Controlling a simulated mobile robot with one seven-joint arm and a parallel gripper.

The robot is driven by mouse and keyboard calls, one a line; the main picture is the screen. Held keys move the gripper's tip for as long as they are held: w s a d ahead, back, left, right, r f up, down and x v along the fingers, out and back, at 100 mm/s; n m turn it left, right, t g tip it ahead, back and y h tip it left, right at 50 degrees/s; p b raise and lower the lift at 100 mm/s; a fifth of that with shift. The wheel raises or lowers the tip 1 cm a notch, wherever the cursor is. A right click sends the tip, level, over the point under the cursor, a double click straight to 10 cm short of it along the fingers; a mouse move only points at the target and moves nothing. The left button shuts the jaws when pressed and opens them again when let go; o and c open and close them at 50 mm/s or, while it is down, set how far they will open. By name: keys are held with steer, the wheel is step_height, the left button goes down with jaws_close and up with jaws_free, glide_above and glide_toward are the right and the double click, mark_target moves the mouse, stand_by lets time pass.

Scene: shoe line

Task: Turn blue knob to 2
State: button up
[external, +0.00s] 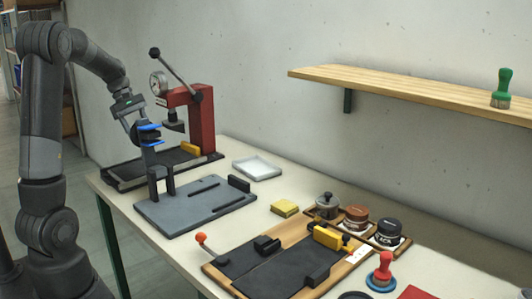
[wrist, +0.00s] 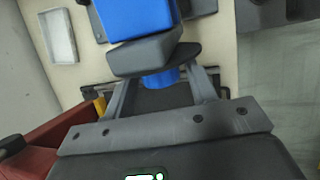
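My gripper is in the air above the left end of the table, in front of the red press (external: 201,125).
A grey fixture board (external: 180,212) lies below my gripper, with a white tray (external: 257,158) behind it. The press has a gauge (external: 158,83) and a black-tipped lever. A shelf (external: 400,87) overhangs.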

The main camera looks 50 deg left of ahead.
steer(key=shift+o, duration=0.8)
steer(key=v, duration=1)
steer(key=shift+r, duration=0.35)
steer(key=shift+s+a, duration=0.1)
